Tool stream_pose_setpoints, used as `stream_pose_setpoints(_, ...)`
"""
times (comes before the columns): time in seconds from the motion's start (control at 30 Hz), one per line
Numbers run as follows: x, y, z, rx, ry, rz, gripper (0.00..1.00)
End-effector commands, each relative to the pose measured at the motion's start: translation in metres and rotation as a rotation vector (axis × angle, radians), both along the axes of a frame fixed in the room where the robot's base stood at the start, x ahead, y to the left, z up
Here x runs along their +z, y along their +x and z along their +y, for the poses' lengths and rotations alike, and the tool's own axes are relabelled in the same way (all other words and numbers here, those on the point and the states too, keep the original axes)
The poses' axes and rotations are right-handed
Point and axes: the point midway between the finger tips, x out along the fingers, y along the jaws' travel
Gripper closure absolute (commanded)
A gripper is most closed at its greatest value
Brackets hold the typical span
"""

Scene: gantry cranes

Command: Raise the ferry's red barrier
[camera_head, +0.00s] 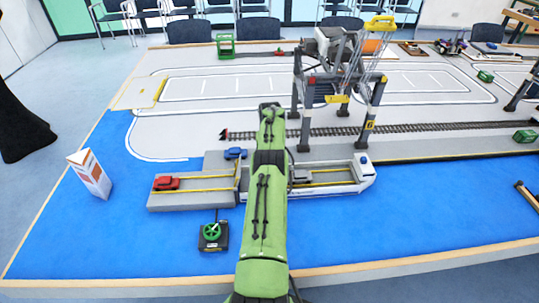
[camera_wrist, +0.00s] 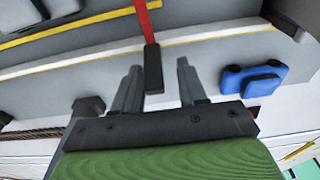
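The red barrier (camera_wrist: 146,22) shows in the wrist view as a thin red bar coming down from the top edge, with a dark grey block at its near end (camera_wrist: 153,70). My gripper (camera_wrist: 158,65) is open, with its two grey fingers on either side of that block. There is a gap on each side and no visible contact; I cannot tell whether the block lies at fingertip depth. In the head view the white and grey ferry (camera_head: 345,186) lies at the quay, partly behind my green arm. That arm hides my gripper, and I cannot make out the barrier clearly there.
A blue car (camera_head: 235,153) stands on the quay, right of my fingers in the wrist view (camera_wrist: 253,78). A red car (camera_head: 166,183) stands on the grey ramp at left. A gantry crane (camera_head: 338,90) rises behind the ferry. A black box with a green wheel (camera_head: 212,233) sits in front.

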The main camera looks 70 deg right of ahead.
Motion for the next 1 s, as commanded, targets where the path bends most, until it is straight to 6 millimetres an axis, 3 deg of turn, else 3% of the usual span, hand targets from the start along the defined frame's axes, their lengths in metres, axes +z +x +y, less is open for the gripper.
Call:
stream_pose_setpoints(0.13,0.002,0.0,0.0,0.0,-0.001,0.0,0.58)
stream_pose_setpoints(0.23,0.015,-0.001,0.0,-0.001,-0.003,-0.001,0.58)
stream_pose_setpoints(0.5,0.086,-0.004,0.007,0.0,-0.004,-0.002,0.58)
stream_pose_setpoints(0.63,0.11,-0.005,0.01,0.0,-0.002,-0.001,0.58)
stream_pose_setpoints(0.77,0.119,-0.006,0.011,0.0,0.0,0.0,0.58)
stream_pose_setpoints(1.0,0.119,-0.006,0.011,0.0,0.0,0.0,0.58)
